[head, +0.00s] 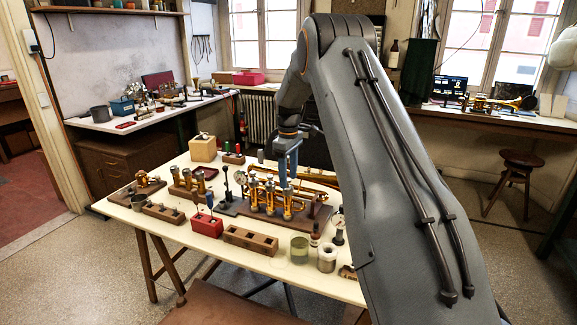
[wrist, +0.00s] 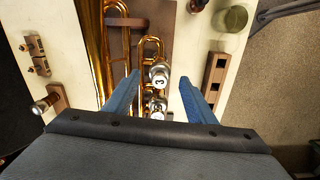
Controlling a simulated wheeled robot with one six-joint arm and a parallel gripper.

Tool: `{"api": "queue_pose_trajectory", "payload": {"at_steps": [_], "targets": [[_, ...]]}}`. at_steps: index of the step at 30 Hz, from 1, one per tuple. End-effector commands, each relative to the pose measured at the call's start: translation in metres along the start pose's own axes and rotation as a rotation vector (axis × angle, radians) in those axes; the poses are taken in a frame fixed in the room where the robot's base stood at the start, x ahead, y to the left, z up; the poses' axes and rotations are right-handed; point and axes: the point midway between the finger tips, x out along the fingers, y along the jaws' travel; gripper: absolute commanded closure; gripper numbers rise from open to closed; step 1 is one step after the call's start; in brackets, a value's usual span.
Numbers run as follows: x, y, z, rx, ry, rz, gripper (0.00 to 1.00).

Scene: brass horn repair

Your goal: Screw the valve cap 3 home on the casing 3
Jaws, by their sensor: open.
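My gripper (wrist: 159,77) is open, with one blue finger on each side of a round silver top marked 3, the valve cap 3 (wrist: 160,79). I see a gap between it and each finger. The cap sits over casing 3 of the brass horn (wrist: 150,45), seen nearly from above; whether it is fully seated I cannot tell. In the head view my gripper (head: 288,165) points down above the horn's upright valve casings, over the rightmost one, casing 3 (head: 287,206). Contact there is too small to judge.
The horn lies on a brown board (head: 312,220) on the cream table. A wooden block with holes (head: 250,240) stands in front, beside a red box (head: 206,224), a green jar (head: 299,249) and small bottles. Smaller valve parts on wooden stands (head: 138,190) are at the left.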

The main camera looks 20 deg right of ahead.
Motion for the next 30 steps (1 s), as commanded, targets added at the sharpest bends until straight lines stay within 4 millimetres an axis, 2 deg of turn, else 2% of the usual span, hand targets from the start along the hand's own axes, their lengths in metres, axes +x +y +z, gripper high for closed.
{"api": "queue_pose_trajectory", "payload": {"at_steps": [3,9,20,27,30], "targets": [[0.016,-0.001,0.001,0.000,-0.001,-0.002,0.49],[0.035,0.000,0.000,0.001,0.000,0.000,0.49],[0.040,0.000,0.000,0.002,0.000,0.000,0.49],[0.040,0.000,0.000,0.002,0.000,0.000,0.90],[0.040,0.000,0.000,0.002,0.000,0.000,0.92]]}}
